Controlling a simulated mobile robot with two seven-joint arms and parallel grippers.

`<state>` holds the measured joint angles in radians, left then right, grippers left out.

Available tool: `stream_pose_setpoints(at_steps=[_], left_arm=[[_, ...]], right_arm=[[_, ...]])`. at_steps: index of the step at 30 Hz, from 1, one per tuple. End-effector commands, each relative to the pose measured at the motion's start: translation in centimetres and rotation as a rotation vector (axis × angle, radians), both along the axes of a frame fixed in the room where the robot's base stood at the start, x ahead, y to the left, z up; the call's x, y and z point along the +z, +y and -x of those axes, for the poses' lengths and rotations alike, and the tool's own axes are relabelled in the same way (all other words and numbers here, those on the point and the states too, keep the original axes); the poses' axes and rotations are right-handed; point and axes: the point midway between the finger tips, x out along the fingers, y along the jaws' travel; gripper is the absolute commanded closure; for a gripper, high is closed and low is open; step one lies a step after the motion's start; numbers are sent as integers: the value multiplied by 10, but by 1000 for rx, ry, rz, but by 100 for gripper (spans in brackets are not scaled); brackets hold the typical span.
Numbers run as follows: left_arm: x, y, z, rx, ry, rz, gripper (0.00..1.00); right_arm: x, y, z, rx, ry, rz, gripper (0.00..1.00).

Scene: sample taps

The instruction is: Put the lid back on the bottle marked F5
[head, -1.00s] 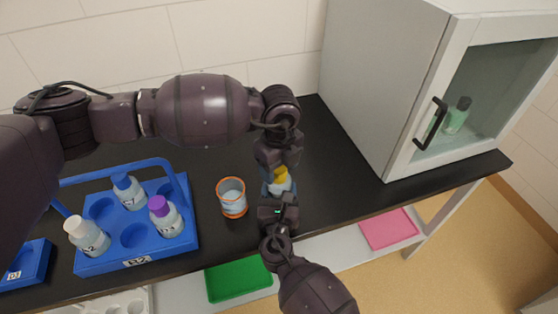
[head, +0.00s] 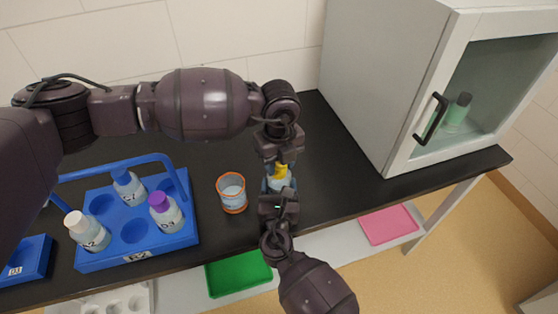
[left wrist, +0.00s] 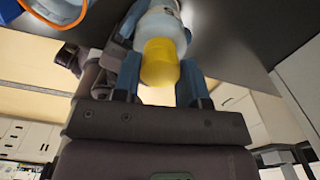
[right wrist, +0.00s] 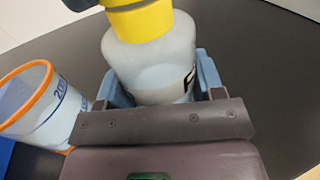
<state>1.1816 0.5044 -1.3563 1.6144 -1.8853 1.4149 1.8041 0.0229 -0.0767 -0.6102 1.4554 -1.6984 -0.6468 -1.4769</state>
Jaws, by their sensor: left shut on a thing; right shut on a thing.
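A bottle (head: 279,186) of pale liquid stands upright, with a yellow lid (head: 282,171) on its mouth. My left gripper (head: 279,168) comes from above and is shut on the yellow lid, which shows between its fingers in the left wrist view (left wrist: 160,63). My right gripper (head: 279,194) is shut on the bottle's body from the front. In the right wrist view the bottle (right wrist: 150,65) carries a label partly hidden at its edge; only part of a letter, perhaps F, shows. The lid (right wrist: 143,21) sits at the bottle's neck there; whether it is fully seated I cannot tell.
An orange-rimmed beaker (head: 232,194) stands just left of the bottle. A blue rack (head: 100,262) with several capped bottles is further left. A glass-door cabinet (head: 370,95) stands right. The black counter (head: 345,185) between bottle and cabinet is clear.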

Motion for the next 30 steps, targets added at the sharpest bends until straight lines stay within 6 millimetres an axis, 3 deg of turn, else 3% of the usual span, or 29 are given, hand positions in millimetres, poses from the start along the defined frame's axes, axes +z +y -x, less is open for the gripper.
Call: stream_pose_setpoints(at_steps=[30], left_arm=[[-1, 0, 0, -1473, 1, -2, 90]], right_arm=[[0, 0, 0, 0, 0, 0, 100]])
